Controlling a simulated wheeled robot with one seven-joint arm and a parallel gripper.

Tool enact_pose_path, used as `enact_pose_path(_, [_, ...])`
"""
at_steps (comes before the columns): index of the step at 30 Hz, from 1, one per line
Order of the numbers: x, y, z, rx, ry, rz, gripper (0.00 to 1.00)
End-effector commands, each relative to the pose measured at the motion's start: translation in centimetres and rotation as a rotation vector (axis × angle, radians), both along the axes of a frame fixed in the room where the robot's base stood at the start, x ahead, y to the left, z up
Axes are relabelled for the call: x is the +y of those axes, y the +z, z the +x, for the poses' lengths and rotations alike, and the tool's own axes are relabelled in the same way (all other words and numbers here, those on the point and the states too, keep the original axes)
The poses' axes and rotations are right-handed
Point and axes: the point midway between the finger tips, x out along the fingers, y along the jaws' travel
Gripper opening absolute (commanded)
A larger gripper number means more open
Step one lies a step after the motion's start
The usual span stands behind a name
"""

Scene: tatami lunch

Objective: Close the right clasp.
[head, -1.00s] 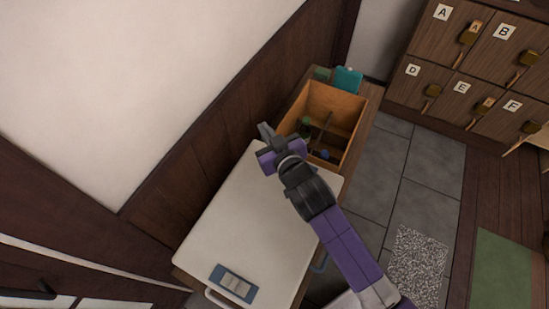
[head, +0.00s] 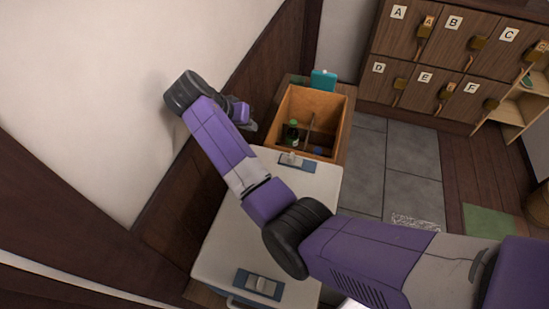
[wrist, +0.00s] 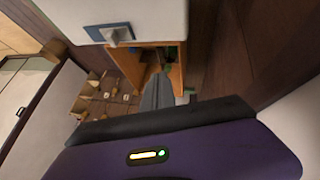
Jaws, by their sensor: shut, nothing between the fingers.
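A white cooler-like box lid (head: 228,240) lies on the wooden bench. Two clasps with blue plates and pale levers sit on it: a far clasp (head: 297,161) near the wooden crate and a near clasp (head: 258,284) at the front edge. I cannot tell which is the right clasp or whether either is fastened. My gripper (head: 251,125) is shut and empty, beside the dark wall panel, left of the crate and apart from both clasps. In the wrist view my gripper's fingers (wrist: 157,94) point toward the crate, and one clasp (wrist: 115,35) shows at upper left.
The open wooden crate (head: 338,106) holds a green bottle (head: 292,132) and stands just beyond the lid. A teal object (head: 323,80) is behind it. The wall (head: 90,110) is close on the left.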

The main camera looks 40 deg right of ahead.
Motion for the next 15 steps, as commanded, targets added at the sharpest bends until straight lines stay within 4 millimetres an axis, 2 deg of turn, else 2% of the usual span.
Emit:
enact_pose_path(1, [-0.1, -0.9, -1.8, 0.054, -0.057, -0.002, 0.00])
enact_pose_path(3, [-0.1, -1.2, -3.6, 0.101, -0.127, -0.008, 0.00])
enact_pose_path(6, [0.0, -1.1, -5.3, 0.133, -0.199, -0.011, 0.00])
enact_pose_path(10, [0.2, -1.1, -6.2, 0.147, -0.247, -0.008, 0.00])
enact_pose_path(15, [0.2, -1.1, -6.2, 0.139, -0.252, -0.009, 0.00])
